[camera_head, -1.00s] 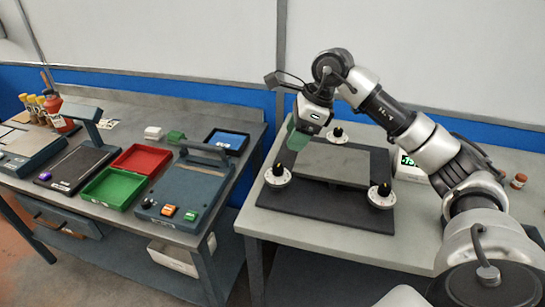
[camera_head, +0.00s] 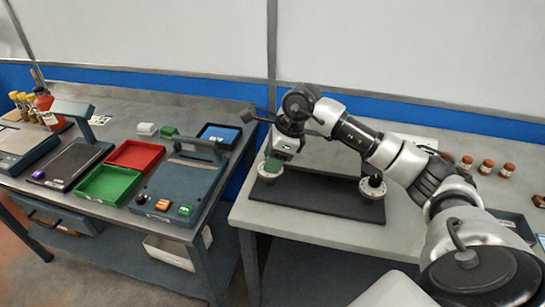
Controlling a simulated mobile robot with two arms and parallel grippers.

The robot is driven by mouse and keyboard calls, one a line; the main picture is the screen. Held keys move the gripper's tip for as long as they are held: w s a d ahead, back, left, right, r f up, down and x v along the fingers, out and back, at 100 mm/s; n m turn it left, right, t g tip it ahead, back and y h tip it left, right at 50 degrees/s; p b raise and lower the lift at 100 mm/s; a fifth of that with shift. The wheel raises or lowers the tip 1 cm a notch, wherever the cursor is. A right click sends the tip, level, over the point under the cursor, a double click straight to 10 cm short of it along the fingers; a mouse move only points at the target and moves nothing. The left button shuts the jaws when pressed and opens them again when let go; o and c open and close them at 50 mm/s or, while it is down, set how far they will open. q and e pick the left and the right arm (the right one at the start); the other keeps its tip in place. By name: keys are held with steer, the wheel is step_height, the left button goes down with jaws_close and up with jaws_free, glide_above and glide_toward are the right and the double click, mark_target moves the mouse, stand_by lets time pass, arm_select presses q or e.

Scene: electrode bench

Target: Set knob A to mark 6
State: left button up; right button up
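Two dials with white round bases and dark knobs show on the dark panel (camera_head: 325,200) on the right bench. The left dial (camera_head: 269,174) is at the panel's left edge, and the right dial (camera_head: 372,188) is at its right side. I cannot read which one is knob A, nor the marks. My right gripper (camera_head: 273,164) points down at the left dial, its green fingertips at the knob and covering most of it. I cannot tell whether the fingers touch or grip it. The back dial is hidden behind my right arm. My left gripper is out of view.
Several small red-brown jars (camera_head: 486,167) stand at the back right of the bench. The left bench holds a red tray (camera_head: 135,155), a green tray (camera_head: 108,185) and a device with coloured buttons (camera_head: 180,190). A gap separates the benches.

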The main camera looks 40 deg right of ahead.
steer(key=c, duration=0.7)
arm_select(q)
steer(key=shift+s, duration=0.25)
arm_select(e)
steer(key=shift+o, duration=0.2)
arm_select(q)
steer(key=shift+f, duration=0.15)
arm_select(e)
steer(key=shift+m, duration=0.3)
steer(key=m+b, duration=0.1)
steer(key=m, duration=0.1)
steer(key=m+t+h+b, duration=0.1)
steer(key=m, duration=0.2)
steer(key=shift+s+a+t+h, duration=0.1)
steer(key=shift+t+h, duration=0.2)
arm_select(q)
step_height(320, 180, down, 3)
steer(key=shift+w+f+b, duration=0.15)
steer(key=shift+b, duration=0.65)
arm_select(e)
steer(key=m+h, duration=0.1)
steer(key=m, duration=0.2)
steer(key=m+h, duration=0.1)
steer(key=m, duration=0.2)
steer(key=shift+a, duration=0.15)
steer(key=o, duration=0.9)
